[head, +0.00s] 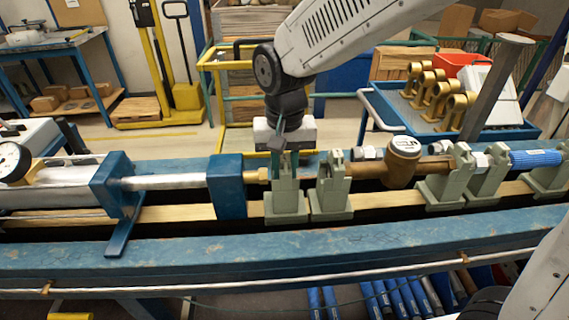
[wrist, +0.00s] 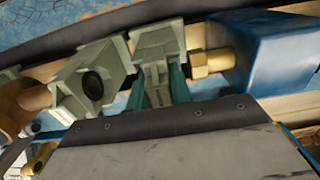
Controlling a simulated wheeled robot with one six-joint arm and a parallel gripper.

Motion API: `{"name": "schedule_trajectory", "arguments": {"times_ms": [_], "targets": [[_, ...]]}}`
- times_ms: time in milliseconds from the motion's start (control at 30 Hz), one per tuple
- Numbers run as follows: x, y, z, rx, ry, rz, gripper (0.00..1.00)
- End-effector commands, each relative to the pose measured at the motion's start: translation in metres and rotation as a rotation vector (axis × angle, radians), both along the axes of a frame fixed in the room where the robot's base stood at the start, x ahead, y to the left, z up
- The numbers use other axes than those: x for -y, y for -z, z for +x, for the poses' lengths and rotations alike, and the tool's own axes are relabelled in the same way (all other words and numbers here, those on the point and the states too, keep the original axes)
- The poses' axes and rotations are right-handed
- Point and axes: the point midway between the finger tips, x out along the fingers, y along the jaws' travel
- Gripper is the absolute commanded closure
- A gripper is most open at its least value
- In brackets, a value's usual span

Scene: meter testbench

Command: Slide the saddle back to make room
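The grey-green saddle (head: 286,205) stands upright on the bench rail, just right of the blue block (head: 228,186) with a brass end fitting. My gripper (head: 284,166) points down over this saddle. In the wrist view its two teal fingers (wrist: 160,88) lie on either side of a narrow part of the saddle (wrist: 157,48). Whether they press on it or only flank it, I cannot tell. A second saddle (head: 330,190) stands close on the right, with a small gap between. The brass meter (head: 403,160) sits in the pipe line further right.
More grey-green saddles (head: 440,190) stand right of the meter, beside a blue cylinder (head: 536,158). A metal rod joins the blue block to a blue bracket (head: 113,185) at left. The blue front beam (head: 300,245) runs along the bench. Brass meters stand on a blue cart (head: 390,116) behind.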

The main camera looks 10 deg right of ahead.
Motion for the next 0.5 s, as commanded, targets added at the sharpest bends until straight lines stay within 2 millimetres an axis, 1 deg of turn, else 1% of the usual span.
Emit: {"name": "schedule_trajectory", "arguments": {"times_ms": [233,500], "targets": [[-0.0013,-0.0002,0.0003,0.000,0.001,0.000,1.00],[-0.0080,0.0000,0.0019,0.000,0.008,0.000,1.00]]}}
